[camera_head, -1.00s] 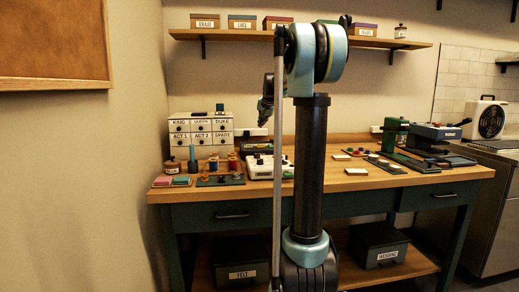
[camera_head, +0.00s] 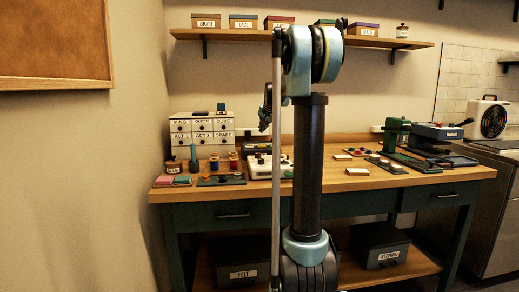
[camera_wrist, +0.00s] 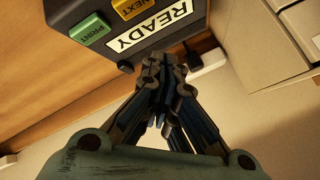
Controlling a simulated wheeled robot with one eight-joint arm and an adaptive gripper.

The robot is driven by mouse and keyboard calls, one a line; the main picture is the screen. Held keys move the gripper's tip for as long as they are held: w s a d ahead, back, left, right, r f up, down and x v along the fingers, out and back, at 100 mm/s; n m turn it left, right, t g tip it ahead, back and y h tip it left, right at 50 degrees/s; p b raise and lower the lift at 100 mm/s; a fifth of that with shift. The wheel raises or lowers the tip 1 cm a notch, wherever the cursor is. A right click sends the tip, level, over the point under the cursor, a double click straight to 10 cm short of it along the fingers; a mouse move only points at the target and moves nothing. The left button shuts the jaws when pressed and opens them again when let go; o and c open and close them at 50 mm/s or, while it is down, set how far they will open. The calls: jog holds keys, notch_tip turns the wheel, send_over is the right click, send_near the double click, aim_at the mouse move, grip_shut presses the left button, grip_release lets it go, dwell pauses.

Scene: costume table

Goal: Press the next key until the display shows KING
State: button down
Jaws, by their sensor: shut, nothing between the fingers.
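In the wrist view, a dark device carries a white display (camera_wrist: 150,27) that reads READY. Beside the display are a yellow key marked NEXT (camera_wrist: 130,8) and a green key marked PRINT (camera_wrist: 89,29). My gripper (camera_wrist: 163,63) is shut and empty, with its fingertips near the device's edge on the display side, apart from the NEXT key. I cannot tell whether the fingertips touch the device. In the head view my gripper (camera_head: 264,124) hangs above the back of the table. A dark device (camera_head: 257,149) is partly hidden there behind a white machine and my arm.
The white machine (camera_head: 258,167) stands in front. A labelled drawer cabinet (camera_head: 202,132) stands at the left, with spools (camera_head: 214,163) before it. A green press (camera_head: 396,131) stands to the right. Bare wood (camera_head: 440,178) shows along the table's front right.

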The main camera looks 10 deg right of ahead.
jog(key=shift+f, duration=2.6)
jog(key=shift+f, duration=0.2)
jog(key=shift+s+f, duration=0.1)
jog(key=shift+f, duration=0.05)
jog(key=shift+f, duration=0.45)
jog(key=shift+r, duration=0.15)
dwell(0.5)
jog(key=shift+r, duration=0.7)
jog(key=shift+r, duration=2.55)
